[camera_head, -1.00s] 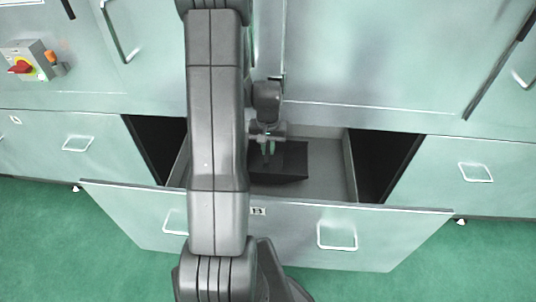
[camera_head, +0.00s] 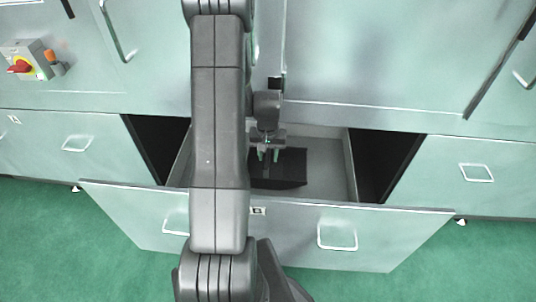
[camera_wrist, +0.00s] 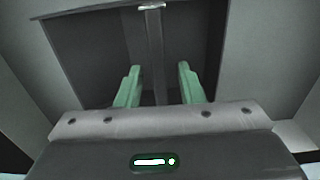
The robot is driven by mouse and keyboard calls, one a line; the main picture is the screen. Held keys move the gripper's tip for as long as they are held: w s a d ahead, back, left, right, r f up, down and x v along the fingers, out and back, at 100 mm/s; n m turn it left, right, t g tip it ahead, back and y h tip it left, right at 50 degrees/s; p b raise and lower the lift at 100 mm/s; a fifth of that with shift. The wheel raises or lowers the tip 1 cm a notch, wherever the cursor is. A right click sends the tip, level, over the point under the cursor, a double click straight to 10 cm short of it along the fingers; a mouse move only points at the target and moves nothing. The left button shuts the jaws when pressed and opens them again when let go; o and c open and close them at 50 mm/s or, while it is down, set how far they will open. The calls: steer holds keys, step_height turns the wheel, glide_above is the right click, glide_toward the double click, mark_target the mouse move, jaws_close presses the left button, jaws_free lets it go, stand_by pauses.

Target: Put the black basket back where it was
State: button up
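The black basket (camera_head: 290,169) sits inside the open drawer (camera_head: 330,172), on its floor near the middle. My arm hides the drawer's left part and may hide some of the basket. My gripper (camera_head: 268,156) is over the basket's left part, pointing down. In the wrist view, its two green fingers (camera_wrist: 158,72) stand apart. A thin grey bar, apparently the basket's handle (camera_wrist: 153,30), runs between them without visible contact. The dark basket interior shows beyond the fingers.
The drawer is pulled out from a pale green cabinet, with dark gaps at both sides. Closed drawers stand left (camera_head: 60,150) and right (camera_head: 475,175). A switch box with a red knob (camera_head: 20,67) is at upper left. Green floor is clear in front.

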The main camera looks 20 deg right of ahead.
step_height(320, 180, up, 12)
steer(key=shift+r+p, duration=0.15)
steer(key=shift+p, duration=0.3)
stand_by(0.4)
